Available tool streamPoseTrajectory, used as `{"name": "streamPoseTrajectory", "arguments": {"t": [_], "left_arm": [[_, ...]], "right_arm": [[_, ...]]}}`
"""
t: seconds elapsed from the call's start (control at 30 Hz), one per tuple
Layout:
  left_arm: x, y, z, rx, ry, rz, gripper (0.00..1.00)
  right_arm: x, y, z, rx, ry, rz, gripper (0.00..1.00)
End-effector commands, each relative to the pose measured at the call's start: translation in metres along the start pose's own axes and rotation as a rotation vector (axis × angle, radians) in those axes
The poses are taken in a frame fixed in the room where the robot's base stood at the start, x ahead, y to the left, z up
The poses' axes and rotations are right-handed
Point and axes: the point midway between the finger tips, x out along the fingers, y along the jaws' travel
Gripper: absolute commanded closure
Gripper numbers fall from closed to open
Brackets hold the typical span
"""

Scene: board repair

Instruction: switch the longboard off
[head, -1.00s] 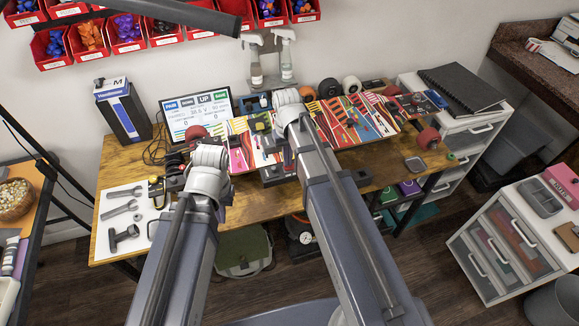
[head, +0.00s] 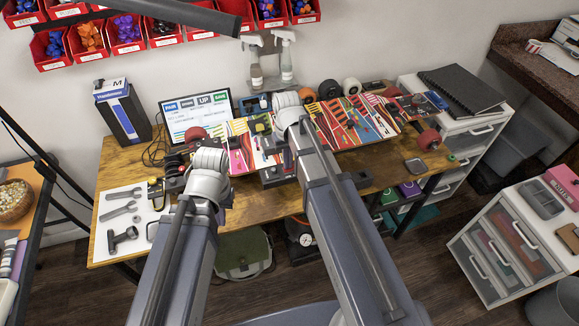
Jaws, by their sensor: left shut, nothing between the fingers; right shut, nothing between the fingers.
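The longboard lies across the workbench, its deck (head: 345,122) covered in colorful stripes. A red wheel (head: 429,139) shows at its right end and another red wheel (head: 195,134) at its left. My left gripper (head: 175,179) is shut and empty near the board's left end, partly hidden by its wrist. My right gripper (head: 283,155) is shut and empty at the front edge of the board's middle, mostly hidden behind my arm. The switch cannot be made out.
A white mat (head: 123,222) with several tools lies at the bench's left. A blue and white box (head: 122,110) stands at the back left. Spray bottles (head: 287,62) and loose wheels (head: 329,89) stand behind the board. Bare bench top (head: 385,172) shows at front right.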

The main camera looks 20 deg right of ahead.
Motion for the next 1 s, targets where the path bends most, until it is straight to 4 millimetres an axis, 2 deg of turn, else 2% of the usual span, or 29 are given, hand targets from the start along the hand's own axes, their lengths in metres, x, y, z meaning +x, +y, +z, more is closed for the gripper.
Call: {"name": "streamPoseTrajectory", "arguments": {"t": [0.1,0.8,1.0], "left_arm": [[-0.012,-0.001,0.001,0.000,0.000,0.000,1.00],[-0.065,-0.006,0.004,0.001,0.000,0.000,1.00],[-0.066,-0.006,0.004,0.001,0.000,0.000,1.00]], "right_arm": [[-0.012,0.000,0.000,0.000,0.000,0.000,1.00],[-0.065,0.000,0.000,0.000,0.000,0.000,1.00],[-0.066,0.000,0.000,0.000,0.000,0.000,1.00]]}}
